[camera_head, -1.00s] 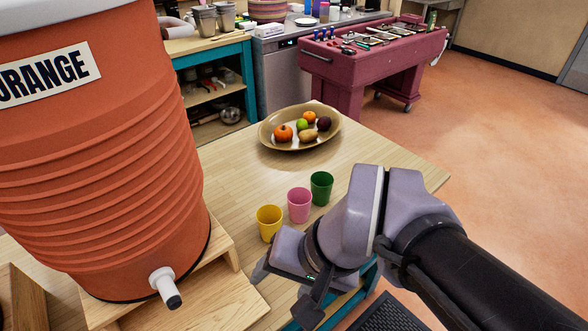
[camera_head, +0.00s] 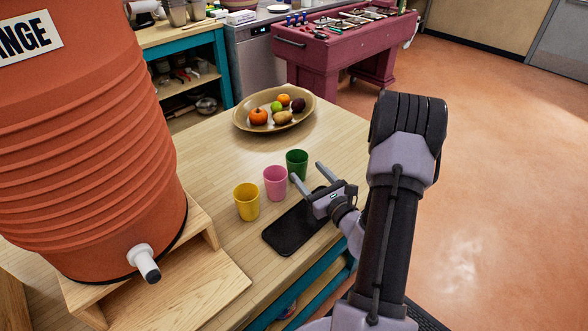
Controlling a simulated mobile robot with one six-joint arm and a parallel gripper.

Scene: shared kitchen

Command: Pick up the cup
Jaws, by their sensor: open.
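Three cups stand upright in a slanting row on the wooden table (camera_head: 212,150): a yellow cup (camera_head: 246,203), a pink cup (camera_head: 275,184) and a green cup (camera_head: 297,163). The green one is farthest back. My gripper (camera_head: 307,171) is open and empty, its two fingers pointing toward the green cup. The left fingertip overlaps the lower edge of the green cup in the picture, near the gap beside the pink cup. The right fingertip is to the right of the green cup. I cannot tell whether either finger touches it.
A large orange drink cooler (camera_head: 95,160) with a spout stands on a wooden stand (camera_head: 190,290) at left. A fruit bowl (camera_head: 240,124) is behind the cups. A flat black slab (camera_head: 290,232) lies in front of them. The table's right edge is near my arm.

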